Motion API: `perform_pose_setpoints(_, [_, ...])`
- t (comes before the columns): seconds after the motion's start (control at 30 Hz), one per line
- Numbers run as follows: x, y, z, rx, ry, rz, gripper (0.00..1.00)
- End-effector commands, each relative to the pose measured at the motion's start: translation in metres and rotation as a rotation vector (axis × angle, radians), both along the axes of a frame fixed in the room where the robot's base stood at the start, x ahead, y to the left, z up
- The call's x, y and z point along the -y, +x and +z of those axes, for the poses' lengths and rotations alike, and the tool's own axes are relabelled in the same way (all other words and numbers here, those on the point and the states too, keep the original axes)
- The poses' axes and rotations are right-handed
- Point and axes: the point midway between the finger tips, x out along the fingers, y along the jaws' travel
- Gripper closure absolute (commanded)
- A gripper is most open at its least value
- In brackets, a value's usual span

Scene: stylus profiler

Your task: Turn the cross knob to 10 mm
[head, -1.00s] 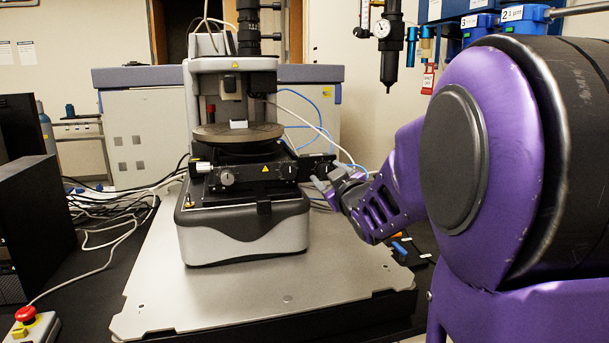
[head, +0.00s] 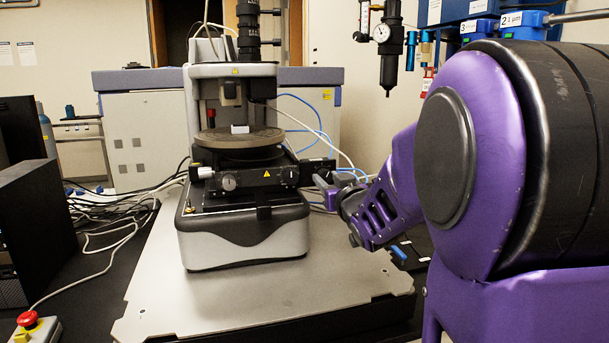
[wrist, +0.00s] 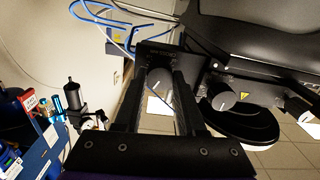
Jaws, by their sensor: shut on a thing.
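The profiler (head: 245,235) stands upright on a silver plate, with a round stage (head: 238,137) above a black cross-slide block (head: 250,178). A grey knob with a white line (head: 228,183) is on the front of the block; it also shows in the wrist view (wrist: 222,99). A second grey knob with a white line (wrist: 158,83) sits between my fingertips in the wrist view, at the block's right end. My gripper (head: 323,186) is shut on this second knob; the fingers hide its sides.
Blue and white cables (head: 310,115) run behind the profiler on the right. A regulator with a gauge (head: 388,45) hangs at the back right. A red stop button (head: 27,319) is at the front left. The silver plate (head: 270,300) is clear in front.

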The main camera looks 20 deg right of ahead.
Motion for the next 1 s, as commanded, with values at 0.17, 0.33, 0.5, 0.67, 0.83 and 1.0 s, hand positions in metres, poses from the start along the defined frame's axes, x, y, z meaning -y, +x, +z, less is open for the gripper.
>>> perform_pose_setpoints(0.17, [0.0002,0.0,0.0003,-0.001,0.187,-0.001,1.0])
perform_pose_setpoints(0.33, [-0.0002,0.0001,-0.0006,0.0,0.228,0.0,1.0])
perform_pose_setpoints(0.5, [-0.0002,0.0,-0.0006,0.0,0.227,0.0,1.0])
perform_pose_setpoints(0.67, [0.0005,-0.0001,0.0013,0.001,0.339,-0.001,1.0])
perform_pose_setpoints(0.83, [0.0003,-0.0001,0.002,0.001,0.586,-0.001,1.0])
perform_pose_setpoints(1.0, [0.0001,-0.0001,0.0011,0.002,0.807,-0.001,1.0])
